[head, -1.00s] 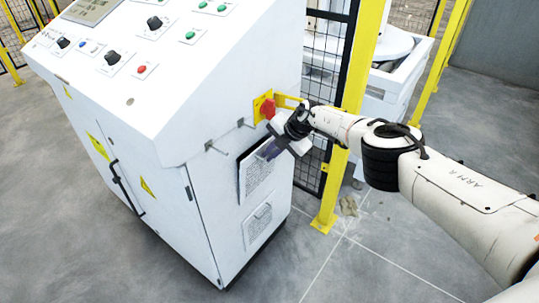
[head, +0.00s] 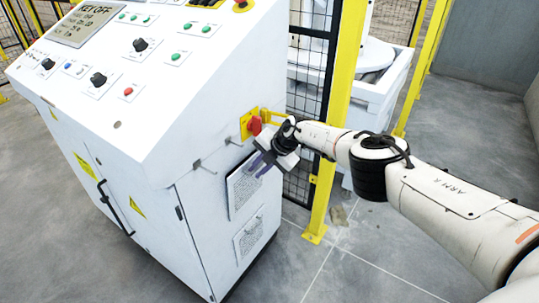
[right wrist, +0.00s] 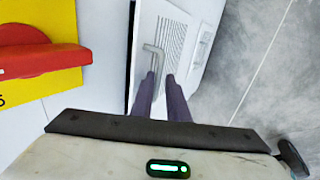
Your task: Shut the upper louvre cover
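The upper louvre cover (head: 241,190) is a white slotted panel on the cabinet's right side. It stands slightly out from the wall, with a dark edge along its left side; it also shows in the right wrist view (right wrist: 172,32). A bent grey handle (right wrist: 154,56) is on its face. My right gripper (head: 262,166) is at the cover's upper part. In the right wrist view its two purple fingers (right wrist: 161,78) are a little apart, with the handle's lower end by the left fingertip. Contact cannot be told. My left gripper is out of view.
The lower louvre cover (head: 249,236) lies below, near flush. A red rotary switch on a yellow plate (head: 253,125) is just above my right gripper. Small hooked handles (head: 205,168) stick out nearby. A yellow fence post (head: 330,150) stands behind my right arm.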

